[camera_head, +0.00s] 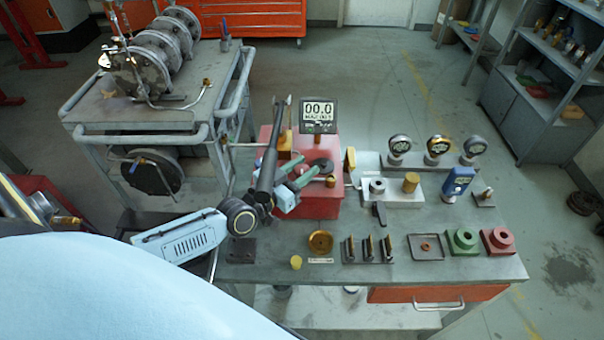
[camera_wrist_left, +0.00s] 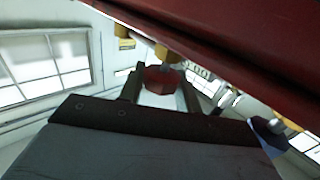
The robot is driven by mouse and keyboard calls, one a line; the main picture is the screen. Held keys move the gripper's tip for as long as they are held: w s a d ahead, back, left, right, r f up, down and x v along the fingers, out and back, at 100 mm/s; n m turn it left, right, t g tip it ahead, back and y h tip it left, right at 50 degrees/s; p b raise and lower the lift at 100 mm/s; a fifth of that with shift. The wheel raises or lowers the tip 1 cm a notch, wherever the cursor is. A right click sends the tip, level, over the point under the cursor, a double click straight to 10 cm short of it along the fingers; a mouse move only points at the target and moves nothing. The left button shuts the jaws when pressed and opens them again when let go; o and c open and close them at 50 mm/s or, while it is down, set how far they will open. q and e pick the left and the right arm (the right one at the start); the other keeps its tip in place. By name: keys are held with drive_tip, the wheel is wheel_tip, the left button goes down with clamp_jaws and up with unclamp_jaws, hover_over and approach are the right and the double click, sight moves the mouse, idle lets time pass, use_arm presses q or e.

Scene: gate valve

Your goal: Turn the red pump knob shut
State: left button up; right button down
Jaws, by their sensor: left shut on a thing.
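The red pump (camera_head: 325,208) stands on the bench with a digital gauge (camera_head: 319,113) showing 00.0 above it. My left gripper (camera_head: 309,170) reaches in from the left, its greenish fingers at the top of the pump. In the left wrist view the red knob (camera_wrist_left: 160,78) sits between the two fingers, and the gripper is shut on it. In the head view the knob cannot be made out clearly at the fingers. A long dark bar (camera_head: 269,158) rises beside the gripper. My right gripper is in neither view.
Round gauges (camera_head: 438,147) stand at the back right of the bench. A blue device (camera_head: 457,183), a green block (camera_head: 463,240) and a red block (camera_head: 497,240) sit at the right. A grey cart (camera_head: 140,110) stands at the left. Small brass parts lie along the bench front.

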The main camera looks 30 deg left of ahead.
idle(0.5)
use_arm(q)
drive_tip(key=o, duration=1)
drive_tip(key=shift+c, duration=0.2)
drive_tip(key=v, duration=1.3)
drive_tip(key=shift+s+a, duration=0.15)
drive_tip(key=shift+a, duration=0.05)
drive_tip(key=shift+r, duration=0.1)
